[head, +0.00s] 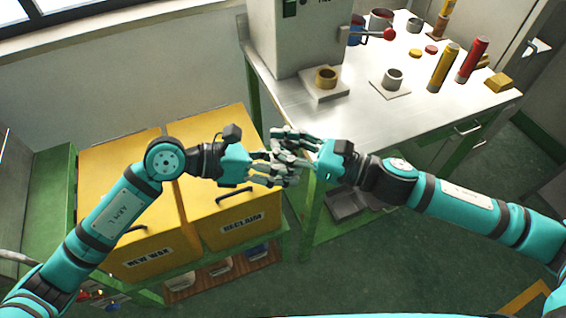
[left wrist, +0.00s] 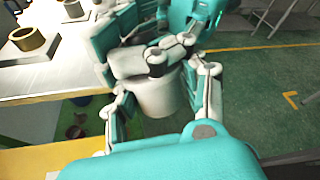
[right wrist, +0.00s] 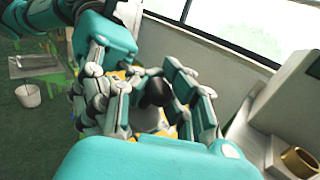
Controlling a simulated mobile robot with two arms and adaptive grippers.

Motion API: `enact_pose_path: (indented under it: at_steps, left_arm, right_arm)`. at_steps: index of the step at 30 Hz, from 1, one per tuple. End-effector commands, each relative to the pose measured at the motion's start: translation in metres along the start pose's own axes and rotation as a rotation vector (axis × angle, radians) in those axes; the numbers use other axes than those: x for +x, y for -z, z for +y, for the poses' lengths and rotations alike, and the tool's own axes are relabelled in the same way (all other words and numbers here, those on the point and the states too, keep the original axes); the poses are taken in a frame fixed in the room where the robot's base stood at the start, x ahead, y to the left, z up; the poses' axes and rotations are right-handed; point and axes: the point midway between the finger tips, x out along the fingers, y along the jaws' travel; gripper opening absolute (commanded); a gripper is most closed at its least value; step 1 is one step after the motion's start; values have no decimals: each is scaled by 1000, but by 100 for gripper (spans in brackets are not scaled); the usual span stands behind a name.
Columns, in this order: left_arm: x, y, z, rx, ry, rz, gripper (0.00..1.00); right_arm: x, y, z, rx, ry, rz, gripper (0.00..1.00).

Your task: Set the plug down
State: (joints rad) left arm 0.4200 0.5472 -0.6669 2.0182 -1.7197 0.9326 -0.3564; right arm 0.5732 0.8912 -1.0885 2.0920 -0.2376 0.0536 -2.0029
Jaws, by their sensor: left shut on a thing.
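My left gripper (head: 280,170) and my right gripper (head: 293,152) meet over the gap between the yellow bins and the steel table, their fingers overlapping. In the left wrist view, a pale grey cylindrical body (left wrist: 157,97) shows between the left gripper's fingers (left wrist: 163,100). It looks like the plug, with a dark rounded part above it. My left gripper is shut on it. In the right wrist view, a dark rounded part (right wrist: 155,92) shows between the fingers (right wrist: 150,108). Fingers hide most of the plug, and whether the right gripper grips it cannot be told.
The steel table (head: 330,118) holds a gold ring (head: 326,74) on a plate, a grey ring (head: 392,77) on a plate, and red and yellow cylinders at the right. Its near left corner is clear. Yellow bins marked NEW WAX (head: 145,258) and RECLAIM (head: 243,228) stand left.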

Motion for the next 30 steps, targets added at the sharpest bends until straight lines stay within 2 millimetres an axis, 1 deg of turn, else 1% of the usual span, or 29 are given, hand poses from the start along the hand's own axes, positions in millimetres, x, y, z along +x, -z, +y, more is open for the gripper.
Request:
enact_pose_path:
  at_steps: [5,6,8,9,11,13,14,30]
  left_arm:
    - [-1,0,1,1,-2,0,8]
    - [-1,0,1,1,-2,0,8]
    - [-1,0,1,1,-3,0,8]
    - [-1,0,1,1,-3,-1,2]
    - [-1,0,1,1,-3,-1,0]
    - [-1,-1,1,1,-3,-1,0]
    - [-1,-1,1,1,-3,-1,0]
    - [-2,-3,1,3,-5,-7,0]
  right_arm:
    - [-1,1,-2,-1,5,3,0]
    - [-1,1,-2,-1,5,3,2]
    - [-1,1,-2,-1,6,4,10]
    - [-1,1,-2,-1,6,4,15]
    - [-1,1,-2,-1,5,4,23]
    - [-1,1,-2,-1,5,4,32]
    - [-1,1,-2,-1,4,3,34]
    - [-2,4,-2,0,9,9,34]
